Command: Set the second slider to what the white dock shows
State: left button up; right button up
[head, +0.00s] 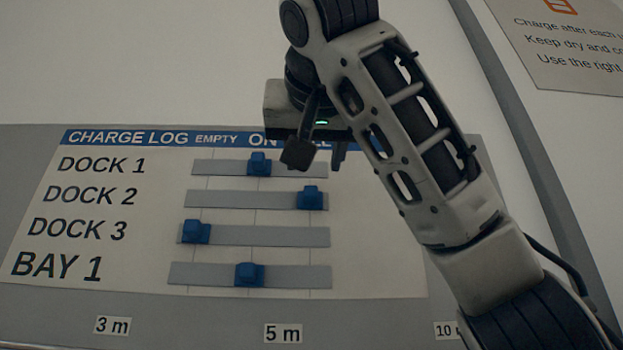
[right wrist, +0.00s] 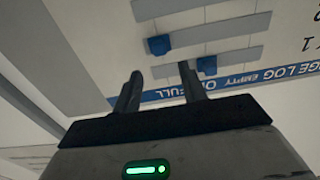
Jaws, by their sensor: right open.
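The charge log board (head: 380,250) fills the lower head view, with rows DOCK 1, DOCK 2, DOCK 3 and BAY 1. The second slider, the blue DOCK 2 knob (head: 311,198), sits at the right end of its grey track (head: 240,199), the FULL side; it also shows in the right wrist view (right wrist: 159,45). My right gripper (head: 319,154) is open and empty, its fingers in front of the board's header and DOCK 1 row, above the DOCK 2 knob in the picture. It also shows in the right wrist view (right wrist: 160,75). No white dock and no left gripper are in view.
The DOCK 1 knob (head: 258,164) and BAY 1 knob (head: 249,275) are near mid-track. The DOCK 3 knob (head: 196,232) is at the left end. A notice (head: 575,45) hangs at upper right. Distance labels like 5 m (head: 283,334) are below the board.

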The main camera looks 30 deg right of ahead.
aim_at(310, 188)
jog(key=p+x, duration=0.5)
jog(key=x, duration=0.1)
jog(key=shift+w+d+r, duration=0.1)
jog(key=shift+w+d, duration=0.05)
jog(key=shift+w, duration=0.2)
pick_arm(q)
jog(key=shift+w+a+r+g, duration=0.1)
jog(key=shift+w+r+g, duration=0.1)
jog(key=shift+r, duration=0.3)
jog(key=shift+w+a+r+g, duration=0.1)
jog(key=shift+r+g, duration=0.1)
jog(key=shift+r, duration=0.3)
jog(key=shift+s, duration=0.1)
pick_arm(e)
jog(key=shift+w, duration=0.1)
grip_shut()
